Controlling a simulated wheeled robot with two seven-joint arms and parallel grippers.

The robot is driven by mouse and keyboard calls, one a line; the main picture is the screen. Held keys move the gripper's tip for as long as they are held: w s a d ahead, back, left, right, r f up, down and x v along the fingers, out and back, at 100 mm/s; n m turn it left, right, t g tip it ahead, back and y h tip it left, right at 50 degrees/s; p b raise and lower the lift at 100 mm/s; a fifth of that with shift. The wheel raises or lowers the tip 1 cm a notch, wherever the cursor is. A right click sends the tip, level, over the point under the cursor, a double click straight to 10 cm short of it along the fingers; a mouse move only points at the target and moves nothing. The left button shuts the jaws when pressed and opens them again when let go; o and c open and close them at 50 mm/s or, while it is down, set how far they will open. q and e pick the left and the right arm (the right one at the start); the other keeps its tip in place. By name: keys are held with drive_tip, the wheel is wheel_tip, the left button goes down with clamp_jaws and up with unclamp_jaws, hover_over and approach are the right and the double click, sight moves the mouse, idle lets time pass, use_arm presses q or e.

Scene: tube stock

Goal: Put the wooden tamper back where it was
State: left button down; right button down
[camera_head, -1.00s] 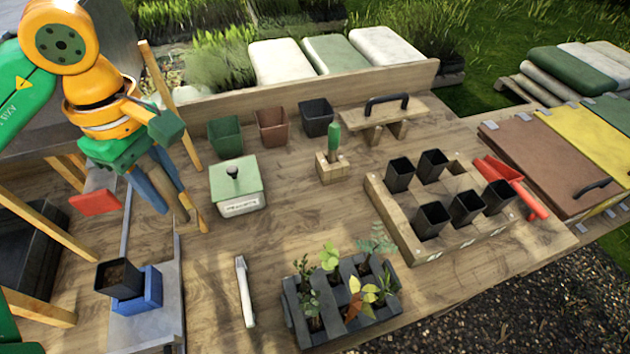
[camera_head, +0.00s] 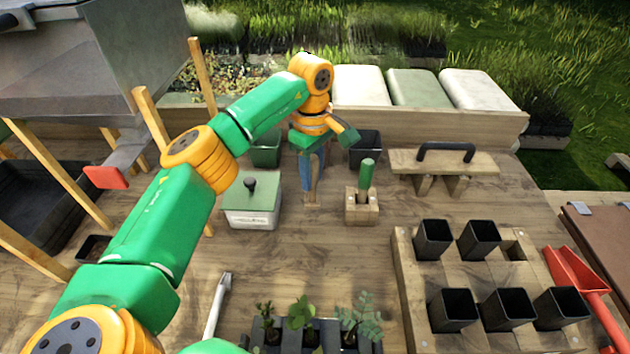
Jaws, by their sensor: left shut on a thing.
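My left gripper (camera_head: 312,188) is in the middle of the bench, pointing down, with blue fingers shut on the wooden tamper (camera_head: 312,196). Only a narrow strip and the lower end of the tamper show; the fingers hide the rest. Its lower end is at or just above the bench top; I cannot tell if it touches. It is between the white box with a green lid (camera_head: 252,203) and the wooden block (camera_head: 361,207) that holds a green-handled tool (camera_head: 367,174). My right gripper is not in view.
A green pot (camera_head: 265,152) and a black pot (camera_head: 365,150) stand behind the gripper. A black-handled wooden board (camera_head: 445,162) is at the back right. A wooden rack (camera_head: 405,270) holds several black pots. Seedlings (camera_head: 302,312) are at the front. The bench's centre is clear.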

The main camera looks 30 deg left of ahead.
sight(313, 187)
use_arm(q)
drive_tip(key=f+p, duration=0.2)
drive_tip(key=f, duration=0.1)
drive_tip(key=shift+w+a+f, duration=0.1)
drive_tip(key=shift+w+f, duration=0.05)
drive_tip(key=shift+w, duration=0.05)
drive_tip(key=shift+a+f, duration=0.1)
drive_tip(key=shift+f, duration=0.25)
drive_tip(key=shift+w+f, duration=0.1)
drive_tip(key=shift+f, duration=0.1)
drive_tip(key=c, duration=0.6)
unclamp_jaws()
